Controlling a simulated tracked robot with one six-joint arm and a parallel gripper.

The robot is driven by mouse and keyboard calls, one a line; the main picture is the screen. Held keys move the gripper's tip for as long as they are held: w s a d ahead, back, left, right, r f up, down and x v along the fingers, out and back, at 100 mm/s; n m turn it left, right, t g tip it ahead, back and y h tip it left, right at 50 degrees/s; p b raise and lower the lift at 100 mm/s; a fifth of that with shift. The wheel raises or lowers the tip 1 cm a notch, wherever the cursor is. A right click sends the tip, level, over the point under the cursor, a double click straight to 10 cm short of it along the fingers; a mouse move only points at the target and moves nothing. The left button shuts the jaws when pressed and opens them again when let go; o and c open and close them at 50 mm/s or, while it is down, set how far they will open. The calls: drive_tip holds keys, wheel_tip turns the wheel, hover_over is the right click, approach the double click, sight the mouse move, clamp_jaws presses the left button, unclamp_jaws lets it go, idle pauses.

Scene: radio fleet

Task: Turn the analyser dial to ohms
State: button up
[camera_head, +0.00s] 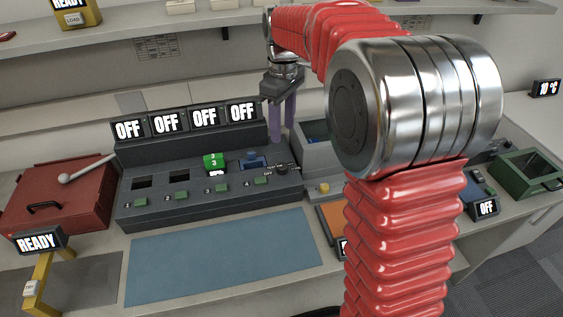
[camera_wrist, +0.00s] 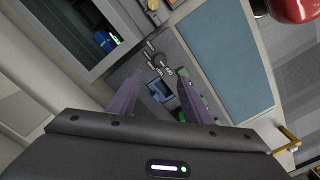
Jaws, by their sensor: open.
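The analyser dial (camera_head: 282,168) is a small dark knob at the right end of the dark console, with small labels around it. It also shows in the wrist view (camera_wrist: 159,61), beyond my fingertips; its labels and pointer are too small to read surely. My gripper (camera_head: 282,138) hangs above the console, its two purple fingers pointing down behind the dial. In the wrist view my gripper (camera_wrist: 160,79) is open, with the fingers apart and nothing held between them. The fingers do not appear to touch the dial.
The console (camera_head: 190,200) has several displays reading OFF, a green radio (camera_head: 213,161) in bay 3 and a blue item (camera_head: 252,158) in bay 4. A grey bin (camera_head: 312,160) stands to the right. A red box (camera_head: 60,200) is at left. The blue mat (camera_head: 222,255) is clear.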

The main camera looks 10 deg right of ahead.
sight(282, 165)
wheel_tip(282, 165, down, 14)
drive_tip(key=shift+r, duration=0.2)
idle(0.4)
drive_tip(key=shift+c, duration=0.6)
drive_tip(key=c, duration=0.9)
drive_tip(key=shift+a, duration=0.15)
drive_tip(key=shift+c, duration=0.2)
